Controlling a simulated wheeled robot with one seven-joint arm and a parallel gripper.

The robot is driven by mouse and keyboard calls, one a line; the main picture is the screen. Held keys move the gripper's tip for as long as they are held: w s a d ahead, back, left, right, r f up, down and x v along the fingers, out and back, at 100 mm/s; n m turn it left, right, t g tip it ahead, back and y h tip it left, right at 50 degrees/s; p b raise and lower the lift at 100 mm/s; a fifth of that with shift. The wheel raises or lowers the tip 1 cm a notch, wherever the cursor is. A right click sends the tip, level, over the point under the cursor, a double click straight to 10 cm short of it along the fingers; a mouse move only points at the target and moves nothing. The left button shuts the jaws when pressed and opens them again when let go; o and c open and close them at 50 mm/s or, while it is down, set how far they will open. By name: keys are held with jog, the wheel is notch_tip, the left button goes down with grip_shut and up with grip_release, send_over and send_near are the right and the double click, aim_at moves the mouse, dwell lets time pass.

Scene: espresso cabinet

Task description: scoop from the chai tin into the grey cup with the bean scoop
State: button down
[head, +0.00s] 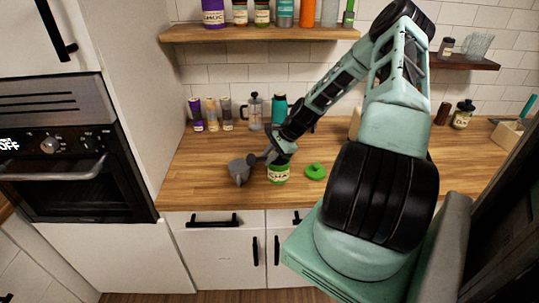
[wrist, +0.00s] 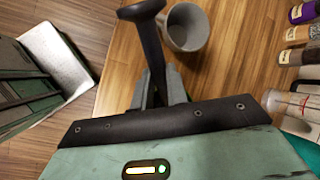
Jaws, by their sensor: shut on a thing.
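The grey cup (head: 238,173) stands on the wooden counter and also shows at the top of the wrist view (wrist: 187,28). The chai tin (head: 279,174), green with a pale label, stands just right of the cup, and my gripper covers part of its top. My gripper (head: 271,155) is shut on the dark handle of the bean scoop (head: 253,159). The scoop reaches left from the gripper, at the cup's upper right. In the wrist view the scoop (wrist: 149,38) points up, left of the cup. Its contents cannot be seen, and the tin is hidden there.
A green lid (head: 316,171) lies right of the tin. Several spice jars, a glass press (head: 254,111) and a teal canister (head: 279,108) stand along the wall behind. A shelf (head: 258,33) hangs above. The counter in front of the cup is clear up to its edge.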

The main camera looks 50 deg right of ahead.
jog(key=shift+w+a+f+n+h+b, duration=0.1)
jog(key=shift+a+n+h+b, duration=0.25)
jog(key=shift+h, duration=0.35)
jog(key=shift+a+r+g+h+b, duration=0.1)
jog(key=shift+a+g+h+b, duration=0.15)
jog(key=shift+h+b, duration=0.4)
jog(key=shift+a+r+g+h+b, duration=0.1)
jog(key=shift+a+g+h+b, duration=0.1)
jog(key=shift+h+b, duration=0.45)
jog(key=shift+w+r, duration=0.1)
jog(key=shift+r, duration=0.05)
jog(key=shift+r+h+p, duration=0.4)
jog(key=shift+r+p, duration=0.5)
jog(key=shift+r, duration=0.65)
jog(key=shift+r+n, duration=0.1)
jog(key=shift+n, duration=0.25)
